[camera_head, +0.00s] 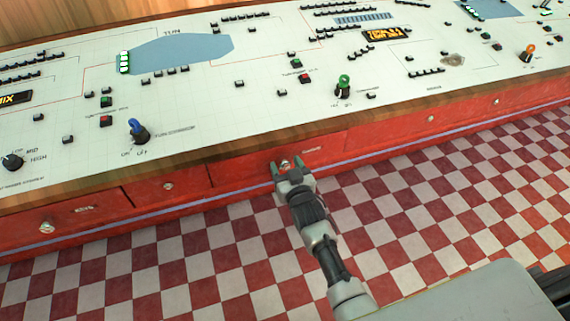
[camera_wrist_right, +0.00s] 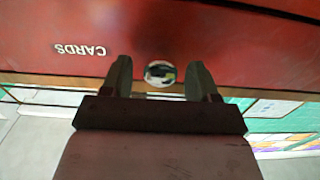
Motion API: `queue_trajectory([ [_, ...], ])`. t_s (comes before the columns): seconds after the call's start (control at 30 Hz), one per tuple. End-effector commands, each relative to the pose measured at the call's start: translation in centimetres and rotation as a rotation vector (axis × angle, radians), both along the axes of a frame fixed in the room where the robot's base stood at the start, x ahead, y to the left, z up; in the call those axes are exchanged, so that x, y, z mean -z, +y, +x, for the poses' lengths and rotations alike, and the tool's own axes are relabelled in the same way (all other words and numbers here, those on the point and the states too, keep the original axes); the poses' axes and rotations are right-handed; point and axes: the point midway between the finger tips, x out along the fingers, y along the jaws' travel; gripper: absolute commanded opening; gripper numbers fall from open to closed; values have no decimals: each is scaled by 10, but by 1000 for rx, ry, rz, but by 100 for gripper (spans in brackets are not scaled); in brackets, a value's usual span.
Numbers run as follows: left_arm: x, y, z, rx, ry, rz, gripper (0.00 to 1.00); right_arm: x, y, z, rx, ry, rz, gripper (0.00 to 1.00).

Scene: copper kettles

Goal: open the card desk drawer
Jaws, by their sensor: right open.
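The card desk drawer (camera_head: 325,150) is a red drawer front under the edge of the white-topped desk. It looks flush with the fronts beside it. In the right wrist view its red face (camera_wrist_right: 200,35) carries an upside-down "CARDS" label. Its round, shiny knob (camera_wrist_right: 160,73) appears between my right gripper's fingertips (camera_wrist_right: 161,70). In the head view my right gripper (camera_head: 287,168) is at the knob, with its fingers pointing at the drawer front. The jaws are open, with a gap beside the knob; contact is not visible. My left gripper is out of view.
The desk top (camera_head: 220,100) holds several buttons, levers and small screens. Other red drawers with knobs (camera_head: 168,186) run along both sides. The red-and-white checkered floor (camera_head: 180,265) in front of the desk is clear.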

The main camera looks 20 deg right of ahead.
Motion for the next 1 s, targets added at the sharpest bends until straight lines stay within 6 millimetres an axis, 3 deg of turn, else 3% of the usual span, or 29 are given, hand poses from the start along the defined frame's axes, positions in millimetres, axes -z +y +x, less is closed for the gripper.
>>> queue_trajectory([
  [0.13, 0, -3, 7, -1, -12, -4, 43, 0, 0, 10, 0, 0, 0, 60],
  [0.43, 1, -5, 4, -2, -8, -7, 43, 0, 1, 11, 0, 0, 0, 59],
  [0.8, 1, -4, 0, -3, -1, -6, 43, 0, 1, 11, 0, 1, 0, 2],
  [1.0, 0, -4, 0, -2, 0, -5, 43, 0, 1, 9, 0, 1, 0, 0],
])
